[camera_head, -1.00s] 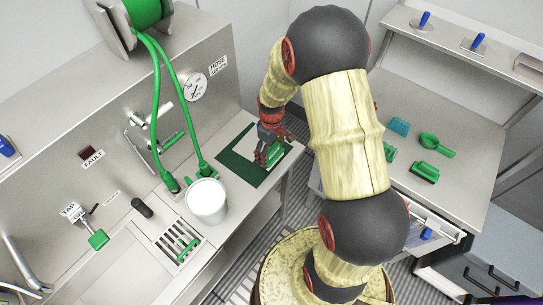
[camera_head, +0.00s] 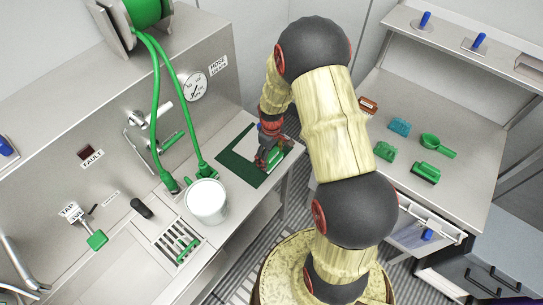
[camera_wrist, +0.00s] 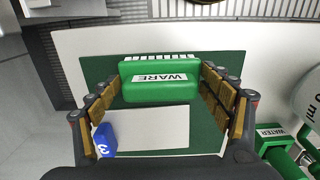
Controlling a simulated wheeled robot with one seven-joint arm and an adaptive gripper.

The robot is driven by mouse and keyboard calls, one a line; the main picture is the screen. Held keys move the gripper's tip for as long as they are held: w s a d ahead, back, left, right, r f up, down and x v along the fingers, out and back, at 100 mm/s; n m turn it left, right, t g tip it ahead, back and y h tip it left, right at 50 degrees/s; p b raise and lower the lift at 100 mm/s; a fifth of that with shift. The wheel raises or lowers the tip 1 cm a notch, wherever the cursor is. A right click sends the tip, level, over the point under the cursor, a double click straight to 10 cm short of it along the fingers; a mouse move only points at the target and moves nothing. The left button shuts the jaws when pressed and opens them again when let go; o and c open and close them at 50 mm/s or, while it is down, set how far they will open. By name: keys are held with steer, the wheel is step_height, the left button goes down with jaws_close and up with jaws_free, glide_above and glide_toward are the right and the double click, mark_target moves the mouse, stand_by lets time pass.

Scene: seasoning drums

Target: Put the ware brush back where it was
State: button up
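The ware brush (camera_wrist: 160,88) is a green block with a white WARE label and white bristles along its far edge in the wrist view. My gripper (camera_wrist: 160,80) has one finger against each short end, with no clear gap, so it looks shut on the brush. The brush is over a dark green mat (camera_wrist: 215,135) bearing a white rectangle (camera_wrist: 160,130). I cannot tell whether it touches the mat. A blue tag marked 3 (camera_wrist: 104,140) is by the left finger. In the head view my gripper (camera_head: 270,150) and the brush (camera_head: 275,158) are over the mat's right part.
A white bucket (camera_head: 207,201) stands left of the mat, below green hoses (camera_head: 155,110). A drain grate (camera_head: 176,238) lies farther left. The right worktop holds a green scoop (camera_head: 437,145), a green brush (camera_head: 425,172) and other small blocks. A WATER-labelled green fitting (camera_wrist: 280,145) is near my gripper's right side.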

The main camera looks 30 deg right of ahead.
steer(key=o, duration=0.4)
step_height(320, 180, up, 12)
steer(key=shift+f+p, duration=0.1)
steer(key=shift+p, duration=0.5)
step_height(320, 180, up, 11)
steer(key=t, duration=0.1)
glide_above(271, 154)
steer(key=s+a, duration=0.2)
steer(key=a, duration=0.2)
steer(key=s+a+r+m+t, duration=0.1)
steer(key=s+a+r, duration=0.2)
steer(key=s+r, duration=0.2)
steer(key=s+a+r+m+t, duration=0.1)
steer(key=s+a+r+t, duration=0.1)
steer(key=s+r, duration=0.4)
steer(key=s+a+r+m+t, duration=0.1)
steer(key=s+a+r+m, duration=0.1)
steer(key=s+a+r, duration=0.3)
steer(key=shift+s+r+t, duration=0.15)
steer(key=shift+s+r, duration=0.05)
steer(key=shift+s, duration=0.35)
steer(key=shift+s+r+t, duration=0.15)
steer(key=shift+s, duration=0.35)
